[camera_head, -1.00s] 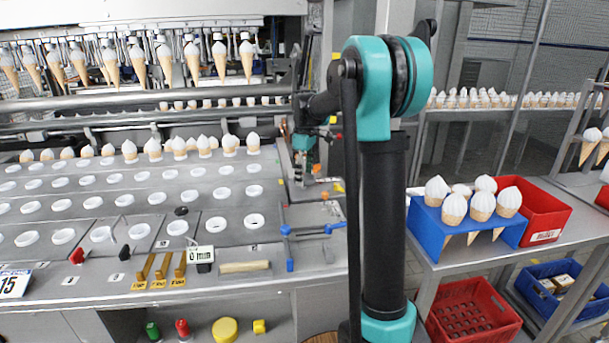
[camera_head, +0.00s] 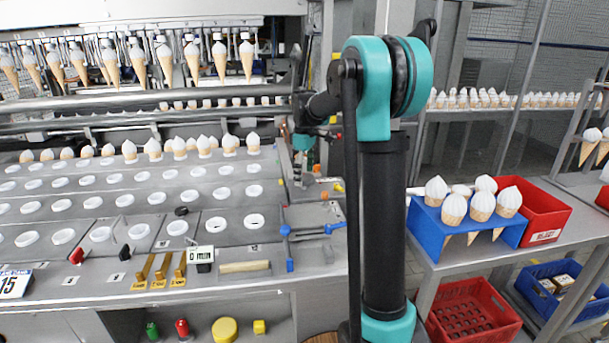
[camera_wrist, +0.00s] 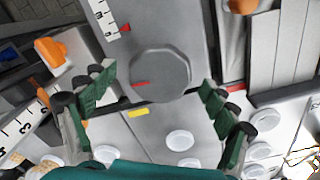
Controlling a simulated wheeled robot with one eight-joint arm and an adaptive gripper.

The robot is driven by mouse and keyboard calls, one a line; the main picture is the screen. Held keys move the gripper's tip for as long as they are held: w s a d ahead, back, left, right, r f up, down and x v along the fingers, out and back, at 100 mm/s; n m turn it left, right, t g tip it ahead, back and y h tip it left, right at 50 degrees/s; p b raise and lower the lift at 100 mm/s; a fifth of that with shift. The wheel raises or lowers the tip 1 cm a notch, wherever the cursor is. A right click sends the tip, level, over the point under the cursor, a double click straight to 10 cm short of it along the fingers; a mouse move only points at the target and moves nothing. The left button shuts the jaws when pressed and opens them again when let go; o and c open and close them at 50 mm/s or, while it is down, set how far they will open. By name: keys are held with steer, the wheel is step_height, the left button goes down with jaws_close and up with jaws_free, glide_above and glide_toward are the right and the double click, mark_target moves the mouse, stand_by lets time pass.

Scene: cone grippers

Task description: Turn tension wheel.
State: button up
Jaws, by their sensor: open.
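The tension wheel, a round dark grey knob with a red mark (camera_wrist: 160,75), sits in the middle of the wrist view against a grey panel. My gripper (camera_wrist: 158,88) is open, with one green ribbed finger to the left of the wheel and one to the right. The fingers look apart from the wheel, though the remaining depth to it is hard to judge. In the head view my gripper (camera_head: 303,143) is small beside the right end of the machine, and the wheel cannot be made out there.
A printed scale (camera_wrist: 103,20) with a red pointer lies above the wheel, and an orange part (camera_wrist: 50,52) is at left. The cone plate (camera_head: 130,190) with white-rimmed holes spreads left of my arm. A blue cone holder (camera_head: 465,230) stands on the right table.

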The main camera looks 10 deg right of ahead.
mark_target(304, 177)
steer(key=shift+r, duration=0.1)
step_height(304, 177, up, 12)
stand_by(0.5)
